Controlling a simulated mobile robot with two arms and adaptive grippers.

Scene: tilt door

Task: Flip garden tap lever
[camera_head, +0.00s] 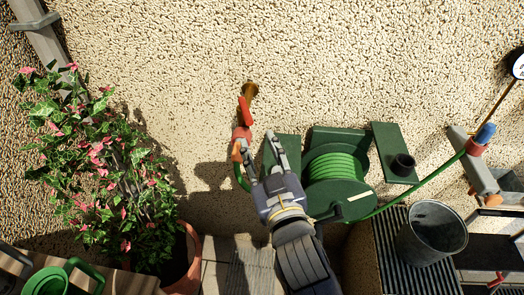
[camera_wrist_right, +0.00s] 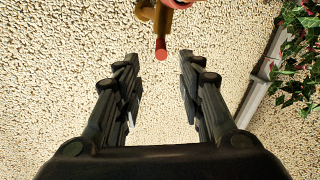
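The garden tap (camera_head: 251,90) is brass and sticks out of the rough wall, with a red lever (camera_head: 245,109) on it and an orange-red hose connector (camera_head: 241,134) below. In the right wrist view the brass tap (camera_wrist_right: 147,10) is at the top, and the red lever's end (camera_wrist_right: 161,48) points down toward the space between the fingers. My right gripper (camera_head: 261,144) is open and empty, just below and to the right of the tap in the head view. Its fingers (camera_wrist_right: 160,75) are spread wide in the wrist view, with no contact visible. My left gripper is not in view.
A green hose reel (camera_head: 335,170) stands close to the right of my right gripper. A metal bucket (camera_head: 432,232) sits on a slatted surface at right. A flowering plant (camera_head: 95,160) in a terracotta pot (camera_head: 188,268) is at left. The wall above the tap is clear.

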